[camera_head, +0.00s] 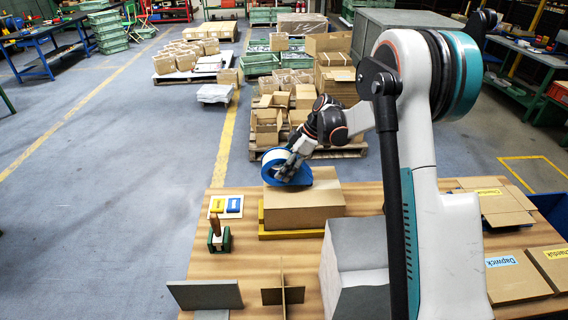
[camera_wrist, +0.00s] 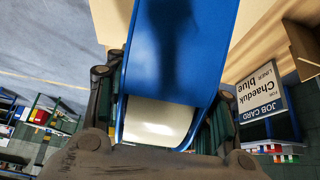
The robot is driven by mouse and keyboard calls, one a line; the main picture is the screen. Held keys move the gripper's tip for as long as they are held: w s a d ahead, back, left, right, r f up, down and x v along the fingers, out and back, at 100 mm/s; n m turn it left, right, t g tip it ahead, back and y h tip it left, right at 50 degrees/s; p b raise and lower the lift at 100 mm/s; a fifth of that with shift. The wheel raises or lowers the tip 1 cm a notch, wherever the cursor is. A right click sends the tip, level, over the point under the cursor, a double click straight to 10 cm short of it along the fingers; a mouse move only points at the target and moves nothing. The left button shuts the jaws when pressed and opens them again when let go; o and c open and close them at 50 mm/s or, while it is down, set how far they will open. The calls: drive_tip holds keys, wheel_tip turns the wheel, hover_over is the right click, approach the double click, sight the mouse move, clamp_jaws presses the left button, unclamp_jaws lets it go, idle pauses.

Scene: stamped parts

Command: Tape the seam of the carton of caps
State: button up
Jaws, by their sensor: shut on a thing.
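A closed brown carton (camera_head: 318,199) sits on a yellow base (camera_head: 290,234) on the wooden table. My gripper (camera_head: 290,168) is over its far left part, shut on a blue tape roll (camera_head: 273,159). The roll's lower edge is close to the carton's top; I cannot tell whether they touch. In the wrist view the blue tape roll (camera_wrist: 180,45) fills the middle between the fingers of my gripper (camera_wrist: 165,110), with its pale inside showing below. The carton's seam is not clear, and its contents are hidden.
Left of the carton lie a card with yellow and blue pieces (camera_head: 226,206) and a green-based tool (camera_head: 219,238). A grey plate (camera_head: 205,294), a cardboard cross divider (camera_head: 283,292) and a grey block (camera_head: 350,260) stand nearer. Labelled flat cartons (camera_head: 515,276) lie right. A job card (camera_wrist: 262,98) reads "Chaeduk", "blue".

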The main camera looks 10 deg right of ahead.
sight(272, 173)
drive_tip(key=w+a+p, duration=0.2)
drive_tip(key=w+a, duration=0.1)
drive_tip(key=a, duration=1.2)
drive_tip(key=s+d, duration=0.1)
drive_tip(key=d, duration=0.4)
drive_tip(key=s+d+b, duration=0.1)
drive_tip(key=d, duration=0.4)
drive_tip(key=s+d, duration=0.1)
drive_tip(key=d, duration=0.4)
drive_tip(key=shift+f+b, duration=0.2)
drive_tip(key=shift+b, duration=0.15)
drive_tip(key=shift+f+b, duration=0.45)
drive_tip(key=shift+f, duration=0.15)
drive_tip(key=shift+a, duration=0.2)
drive_tip(key=shift+w+a+f, duration=0.1)
drive_tip(key=shift+a, duration=0.5)
drive_tip(key=shift+w+a, duration=0.2)
drive_tip(key=shift+a, duration=0.65)
drive_tip(key=shift+a+b, duration=0.1)
drive_tip(key=shift+b, duration=0.2)
drive_tip(key=w+a+b, duration=0.1)
drive_tip(key=a, duration=0.6)
drive_tip(key=shift+w+a+f, duration=0.15)
drive_tip(key=shift+w+a, duration=0.1)
drive_tip(key=shift+a, duration=0.05)
idle(0.7)
